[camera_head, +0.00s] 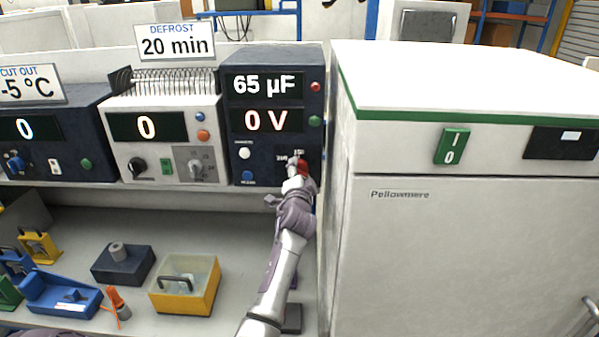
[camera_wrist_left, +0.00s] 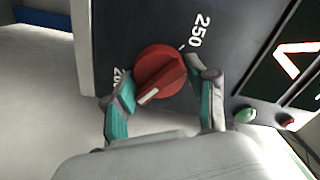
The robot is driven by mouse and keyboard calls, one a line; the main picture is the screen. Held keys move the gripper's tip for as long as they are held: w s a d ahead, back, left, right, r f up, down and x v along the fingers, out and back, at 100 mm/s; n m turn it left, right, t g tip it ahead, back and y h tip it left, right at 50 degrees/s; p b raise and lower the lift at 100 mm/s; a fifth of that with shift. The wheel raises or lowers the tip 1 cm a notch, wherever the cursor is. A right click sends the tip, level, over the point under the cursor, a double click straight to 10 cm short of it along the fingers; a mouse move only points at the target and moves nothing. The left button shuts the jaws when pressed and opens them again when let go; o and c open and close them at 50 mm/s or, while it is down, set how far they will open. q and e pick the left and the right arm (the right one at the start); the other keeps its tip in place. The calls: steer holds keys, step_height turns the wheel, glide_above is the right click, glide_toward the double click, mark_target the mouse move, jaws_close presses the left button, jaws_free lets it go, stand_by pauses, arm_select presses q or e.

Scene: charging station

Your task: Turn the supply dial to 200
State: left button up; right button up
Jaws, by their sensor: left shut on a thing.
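The supply dial is a red round knob (camera_wrist_left: 160,72) with a white pointer line, on the dark front panel of the unit (camera_head: 275,130) reading 65 µF and 0 V. In the left wrist view its pointer line faces down and left. My left gripper (camera_wrist_left: 163,88) is shut on the knob, one finger on each side. In the head view my left gripper (camera_head: 297,172) covers most of the dial. My right gripper is not in view.
A white cabinet (camera_head: 460,240) with a green switch stands close to the right of the arm. A white unit (camera_head: 130,160) reading 0 stands left of the dark one. On the lower shelf are a yellow box (camera_head: 185,299), a dark block (camera_head: 122,266) and a blue holder (camera_head: 60,297).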

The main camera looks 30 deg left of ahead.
arm_select(q)
steer(key=m, duration=0.3)
steer(key=shift+a+r+m+p, duration=0.1)
steer(key=shift+r+m+p, duration=0.05)
steer(key=shift+m+p, duration=0.25)
steer(key=shift+m, duration=0.5)
steer(key=shift+r, duration=0.1)
steer(key=o, duration=0.9)
steer(key=shift+a, duration=0.1)
steer(key=shift+o, duration=1.3)
steer(key=shift+w+a+f, duration=0.1)
steer(key=shift+a+f, duration=0.05)
steer(key=shift+f, duration=0.15)
steer(key=shift+d, duration=0.2)
steer(key=shift+s+d, duration=0.2)
steer(key=shift+s, duration=0.1)
steer(key=v, duration=1.1)
